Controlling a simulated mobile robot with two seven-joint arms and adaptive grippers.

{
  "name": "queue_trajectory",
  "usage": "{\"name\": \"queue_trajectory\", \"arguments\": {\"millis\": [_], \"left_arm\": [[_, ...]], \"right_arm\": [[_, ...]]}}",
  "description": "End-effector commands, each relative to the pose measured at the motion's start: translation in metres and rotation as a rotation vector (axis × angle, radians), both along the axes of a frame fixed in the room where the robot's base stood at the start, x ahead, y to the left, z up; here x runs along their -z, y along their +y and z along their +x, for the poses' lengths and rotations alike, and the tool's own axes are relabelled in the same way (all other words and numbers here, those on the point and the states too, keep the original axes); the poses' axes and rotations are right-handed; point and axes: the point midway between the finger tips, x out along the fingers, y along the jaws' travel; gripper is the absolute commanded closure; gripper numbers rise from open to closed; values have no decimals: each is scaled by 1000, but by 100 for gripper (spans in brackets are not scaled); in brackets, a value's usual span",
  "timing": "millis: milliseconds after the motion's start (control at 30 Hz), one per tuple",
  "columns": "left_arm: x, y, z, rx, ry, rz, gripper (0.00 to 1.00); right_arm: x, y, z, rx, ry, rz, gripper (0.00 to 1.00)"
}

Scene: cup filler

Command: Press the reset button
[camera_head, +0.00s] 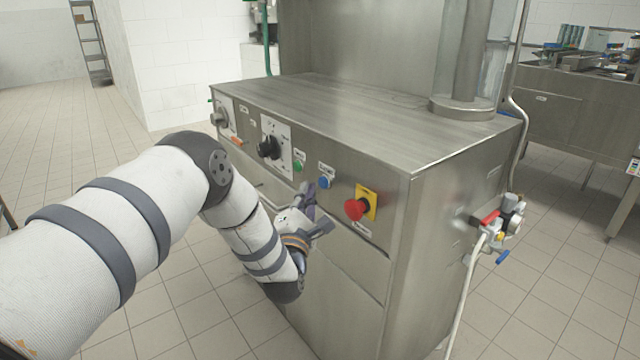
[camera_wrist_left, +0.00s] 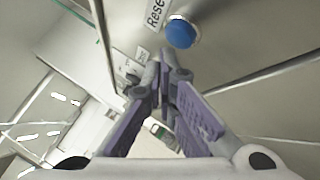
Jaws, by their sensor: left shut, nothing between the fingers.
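The blue reset button (camera_head: 324,182) sits on the front panel of the steel cup filler (camera_head: 340,120), under a small label. In the left wrist view the blue button (camera_wrist_left: 180,33) is at the top, beside a label on which "Rese" can be read. My left gripper (camera_head: 306,190) is shut and empty in front of the panel, just left of and slightly below the blue button. In the left wrist view its fingertips (camera_wrist_left: 162,72) meet below the button, apart from it in the picture. My right gripper is in neither view.
A green button (camera_head: 298,167) and a black knob (camera_head: 268,147) are left of the blue button. A red emergency button (camera_head: 357,208) on a yellow plate is to its right. A valve with a red handle (camera_head: 490,217) is on the machine's right side.

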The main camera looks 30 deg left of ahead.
Motion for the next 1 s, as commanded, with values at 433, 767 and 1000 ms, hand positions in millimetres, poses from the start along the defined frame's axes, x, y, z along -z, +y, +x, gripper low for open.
{"name": "queue_trajectory", "arguments": {"millis": [433,767,1000], "left_arm": [[0,0,0,0,0,0,100],[1,-3,8,-1,0,0,100],[0,-3,9,0,0,0,100]], "right_arm": [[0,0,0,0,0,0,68],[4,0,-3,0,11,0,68],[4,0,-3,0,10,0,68]]}}
